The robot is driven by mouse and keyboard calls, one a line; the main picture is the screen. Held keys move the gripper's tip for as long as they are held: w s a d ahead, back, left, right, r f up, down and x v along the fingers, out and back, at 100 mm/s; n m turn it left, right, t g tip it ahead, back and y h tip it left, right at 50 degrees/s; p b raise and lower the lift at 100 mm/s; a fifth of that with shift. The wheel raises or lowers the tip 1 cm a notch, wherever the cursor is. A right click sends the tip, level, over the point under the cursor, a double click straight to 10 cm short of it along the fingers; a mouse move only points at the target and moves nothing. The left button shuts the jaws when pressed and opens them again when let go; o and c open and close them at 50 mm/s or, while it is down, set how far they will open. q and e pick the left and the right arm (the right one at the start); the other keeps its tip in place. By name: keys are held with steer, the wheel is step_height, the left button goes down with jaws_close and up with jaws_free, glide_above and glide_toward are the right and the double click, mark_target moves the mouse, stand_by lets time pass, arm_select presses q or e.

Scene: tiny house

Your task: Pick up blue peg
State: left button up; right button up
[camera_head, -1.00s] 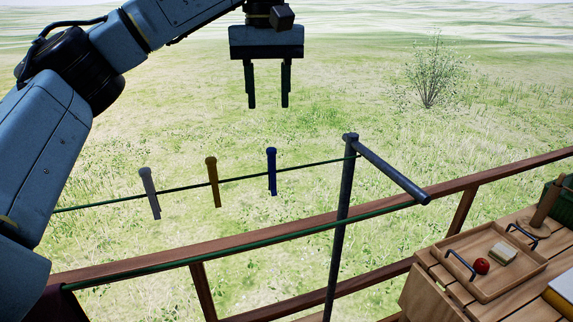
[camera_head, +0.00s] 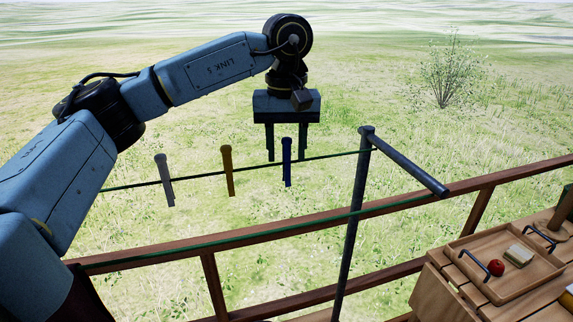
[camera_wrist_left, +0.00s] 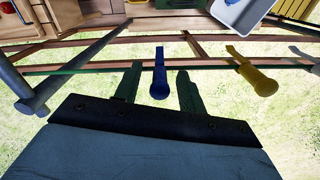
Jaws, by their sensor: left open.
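The blue peg (camera_head: 287,162) hangs upright on the green line (camera_head: 203,175), at the right end of a row of pegs. My left gripper (camera_head: 287,158) is open, pointing down, with the peg seen between its two fingers. In the left wrist view the blue peg (camera_wrist_left: 160,78) also shows between the open fingers (camera_wrist_left: 157,90); I cannot tell whether they touch it. A yellow-brown peg (camera_head: 227,170) and a grey peg (camera_head: 164,180) hang farther left on the line. My right gripper is not in view.
A dark metal post (camera_head: 356,210) with a slanted arm stands right of the pegs. A wooden railing (camera_head: 280,225) runs in front. A wooden tray (camera_head: 480,285) with a red ball (camera_head: 495,267) sits at the lower right. Open grass lies beyond.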

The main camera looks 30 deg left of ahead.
arm_select(q)
steer(key=shift+c, duration=1.2)
jaws_close()
steer(key=shift+r, duration=0.15)
step_height(320, 180, up, 6)
steer(key=shift+f, duration=0.1)
step_height(320, 180, up, 22)
steer(key=p, duration=0.8)
